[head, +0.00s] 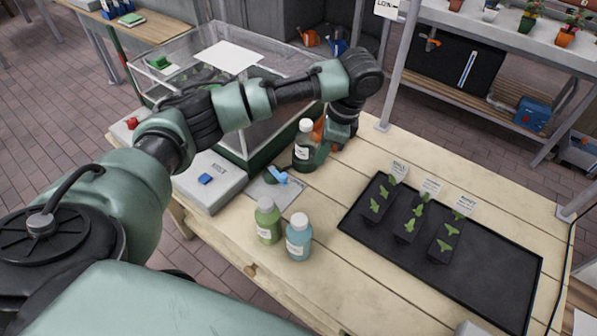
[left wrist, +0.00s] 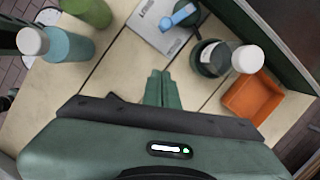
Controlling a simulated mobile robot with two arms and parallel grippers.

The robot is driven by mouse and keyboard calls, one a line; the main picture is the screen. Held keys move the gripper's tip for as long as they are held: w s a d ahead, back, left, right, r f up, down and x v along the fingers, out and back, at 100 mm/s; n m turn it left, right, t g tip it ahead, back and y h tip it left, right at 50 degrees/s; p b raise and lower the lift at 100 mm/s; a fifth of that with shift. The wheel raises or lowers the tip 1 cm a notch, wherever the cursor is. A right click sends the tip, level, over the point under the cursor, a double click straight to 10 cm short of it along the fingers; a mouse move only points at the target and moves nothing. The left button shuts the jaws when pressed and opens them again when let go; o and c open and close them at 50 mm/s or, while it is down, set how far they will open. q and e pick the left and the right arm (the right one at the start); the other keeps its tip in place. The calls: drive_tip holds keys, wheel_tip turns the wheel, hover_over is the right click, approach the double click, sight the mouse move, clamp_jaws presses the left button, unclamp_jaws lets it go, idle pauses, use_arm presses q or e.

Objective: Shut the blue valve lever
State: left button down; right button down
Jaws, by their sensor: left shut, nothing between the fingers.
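The blue valve lever (head: 278,176) sits on a small grey plate (head: 262,189) on the wooden table, beside the grey box with a blue button. In the left wrist view the lever (left wrist: 180,14) lies at the top, on the labelled plate (left wrist: 148,30). My left gripper (head: 333,146) points down over the table, to the right of the dark bottle and apart from the lever. In the left wrist view its fingers (left wrist: 163,78) are together and empty, with the lever beyond their tips. My right gripper is not in view.
A dark bottle with a white cap (head: 304,150) stands between gripper and lever. A green bottle (head: 266,222) and a blue bottle (head: 299,240) stand in front. An orange container (left wrist: 252,98) is near the gripper. A black seedling tray (head: 480,280) lies right; a glass case (head: 270,80) stands behind.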

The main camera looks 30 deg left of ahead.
sight(278, 173)
use_arm(q)
drive_tip(key=p+x, duration=0.1)
drive_tip(key=x, duration=0.9)
drive_tip(key=shift+s+f+p, duration=0.1)
drive_tip(key=shift+p, duration=0.3)
drive_tip(key=shift+s+a+r+p, duration=0.25)
drive_tip(key=shift+a+p, duration=0.1)
drive_tip(key=shift+a, duration=0.2)
drive_tip(key=shift+s+a+r+p, duration=0.2)
drive_tip(key=shift+a+r+p, duration=0.1)
drive_tip(key=shift+a, duration=0.3)
drive_tip(key=shift+s+a, duration=0.35)
drive_tip(key=shift+a, duration=0.2)
